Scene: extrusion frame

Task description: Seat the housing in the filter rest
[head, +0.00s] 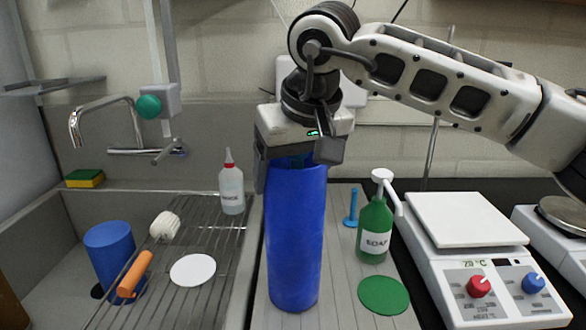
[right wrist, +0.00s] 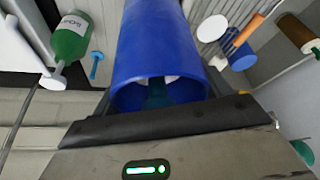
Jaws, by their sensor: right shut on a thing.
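A tall blue cylinder (head: 293,240), which I take for the housing, stands upright under my right gripper (head: 298,160). The gripper points down and is shut on its upper end, one finger at each side. In the right wrist view the cylinder (right wrist: 160,45) runs away from the gripper, and a dark teal part (right wrist: 157,95) shows inside its near open end. Its lower end is over the grey ribbed board (head: 345,300); I cannot tell whether it touches. I cannot pick out the filter rest for certain. My left gripper is not in view.
Left are a sink with a shorter blue cylinder (head: 109,250), an orange-handled brush (head: 135,274) and a wire rack (head: 215,240) holding a white bottle (head: 231,188). Right are a green soap bottle (head: 375,230), a blue peg (head: 352,208), a green disc (head: 384,295) and a white scale (head: 465,220).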

